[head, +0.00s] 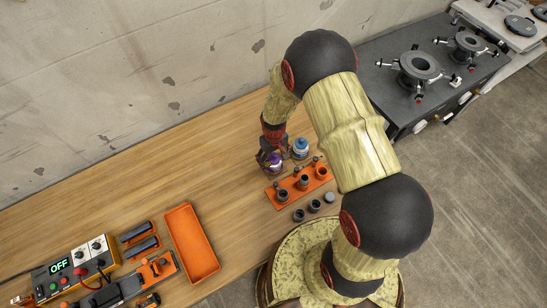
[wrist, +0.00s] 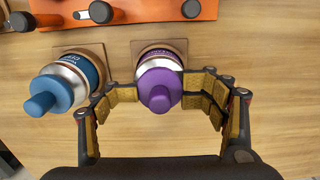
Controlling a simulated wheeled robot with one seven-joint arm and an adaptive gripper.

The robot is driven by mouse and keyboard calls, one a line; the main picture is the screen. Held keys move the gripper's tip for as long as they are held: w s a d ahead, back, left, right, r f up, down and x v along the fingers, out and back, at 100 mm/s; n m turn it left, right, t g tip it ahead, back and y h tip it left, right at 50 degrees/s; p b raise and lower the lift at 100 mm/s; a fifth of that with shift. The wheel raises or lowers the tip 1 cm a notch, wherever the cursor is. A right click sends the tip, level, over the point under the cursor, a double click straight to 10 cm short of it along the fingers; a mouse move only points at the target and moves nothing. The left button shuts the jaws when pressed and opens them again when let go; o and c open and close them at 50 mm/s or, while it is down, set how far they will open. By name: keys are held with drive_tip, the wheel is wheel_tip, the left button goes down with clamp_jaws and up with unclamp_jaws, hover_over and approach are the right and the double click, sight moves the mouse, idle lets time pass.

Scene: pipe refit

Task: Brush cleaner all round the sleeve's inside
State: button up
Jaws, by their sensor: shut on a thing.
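My gripper (wrist: 161,92) is shut on a purple-capped can (wrist: 160,88), with one finger pad on each side of it. In the head view my gripper (head: 269,158) holds the purple can (head: 274,161) at the back of the bench. The can is at its square pad (wrist: 150,46); I cannot tell whether it still touches it. The brush is not visible. An orange rack (head: 289,197) in front holds several dark grey fittings with upright stems. Loose grey rings (head: 314,205) lie before it. I cannot tell which piece is the sleeve.
A blue-capped can (wrist: 60,88) stands close left of the purple one in the wrist view. An empty orange tray (head: 191,243) and a control box reading OFF (head: 60,266) are at the left. A dark bench with clamp fixtures (head: 418,66) is at the right. The bench's middle is clear.

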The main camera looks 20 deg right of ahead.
sight(274, 155)
drive_tip(key=shift+r+p, duration=0.3)
drive_tip(key=shift+r, duration=0.1)
drive_tip(key=c, duration=0.7)
drive_tip(key=shift+w+r+p, duration=0.1)
drive_tip(key=shift+r+p, duration=0.3)
drive_tip(key=shift+r, duration=0.2)
drive_tip(key=shift+c, duration=1)
drive_tip(key=shift+r, duration=0.45)
clamp_jaws()
drive_tip(key=shift+s+r+p, duration=0.25)
drive_tip(key=shift+r+p, duration=0.7)
drive_tip(key=shift+r, duration=0.05)
drive_tip(key=shift+w+r+p, duration=0.2)
drive_tip(key=shift+r+p, duration=0.85)
drive_tip(key=shift+r, duration=0.7)
drive_tip(key=shift+r+p, duration=0.45)
drive_tip(key=shift+r, duration=0.55)
